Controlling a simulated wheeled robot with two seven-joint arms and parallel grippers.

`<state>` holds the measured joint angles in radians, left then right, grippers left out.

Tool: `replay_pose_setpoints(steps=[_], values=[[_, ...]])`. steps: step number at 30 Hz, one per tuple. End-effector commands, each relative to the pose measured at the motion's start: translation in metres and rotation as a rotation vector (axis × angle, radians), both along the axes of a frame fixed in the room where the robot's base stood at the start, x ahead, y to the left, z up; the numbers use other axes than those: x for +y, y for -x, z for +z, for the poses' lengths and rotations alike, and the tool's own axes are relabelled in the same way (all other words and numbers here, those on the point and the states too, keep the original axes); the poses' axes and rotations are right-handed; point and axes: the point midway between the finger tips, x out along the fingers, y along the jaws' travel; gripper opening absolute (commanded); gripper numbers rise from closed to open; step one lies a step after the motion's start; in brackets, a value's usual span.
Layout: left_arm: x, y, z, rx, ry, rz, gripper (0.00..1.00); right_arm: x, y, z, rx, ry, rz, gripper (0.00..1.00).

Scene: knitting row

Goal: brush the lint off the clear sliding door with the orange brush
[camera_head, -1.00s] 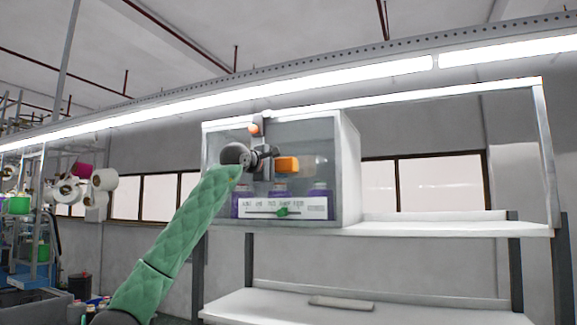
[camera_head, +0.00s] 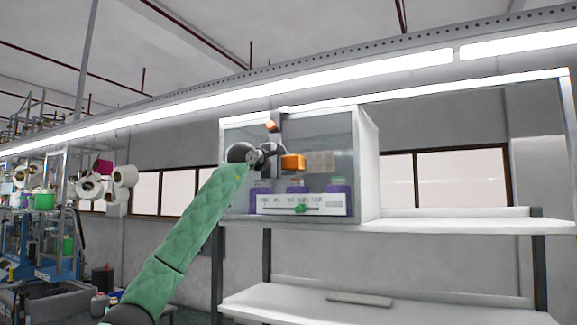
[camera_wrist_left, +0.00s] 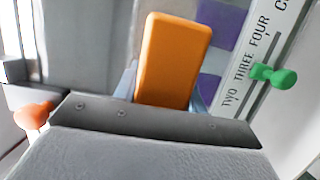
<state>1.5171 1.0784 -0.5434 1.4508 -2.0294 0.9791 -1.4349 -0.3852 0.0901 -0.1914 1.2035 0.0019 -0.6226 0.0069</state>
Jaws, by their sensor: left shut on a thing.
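My left gripper (camera_head: 276,158) is shut on the orange brush (camera_head: 293,162) in front of the clear sliding door (camera_head: 335,135) of a white cabinet. The brush also shows upright between the fingers in the left wrist view (camera_wrist_left: 172,60). A beige-grey patch (camera_head: 321,162), which looks like the lint, is on the door just right of the brush. I cannot tell whether the brush touches the door. My right gripper is not in view.
Purple containers (camera_head: 337,193) stand behind the door. A white label strip (camera_head: 275,203) with a green knob (camera_head: 301,209) runs below. An orange knob (camera_head: 271,126) is above my gripper. The white shelf (camera_head: 450,225) is clear at right; a flat bar (camera_head: 360,299) lies lower.

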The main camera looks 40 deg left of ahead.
Motion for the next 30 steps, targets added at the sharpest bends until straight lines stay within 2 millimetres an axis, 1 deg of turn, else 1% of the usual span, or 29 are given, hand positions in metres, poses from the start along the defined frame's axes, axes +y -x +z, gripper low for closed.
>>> replay_pose_setpoints(steps=[3,13,30], values=[[0.000,0.000,0.000,0.000,0.000,0.000,0.05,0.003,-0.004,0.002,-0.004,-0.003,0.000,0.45],[0.001,-0.003,0.001,0.000,0.000,0.000,0.05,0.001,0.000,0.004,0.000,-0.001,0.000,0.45],[0.003,-0.013,0.001,0.001,0.000,0.000,0.05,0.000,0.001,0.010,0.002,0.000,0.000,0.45]])
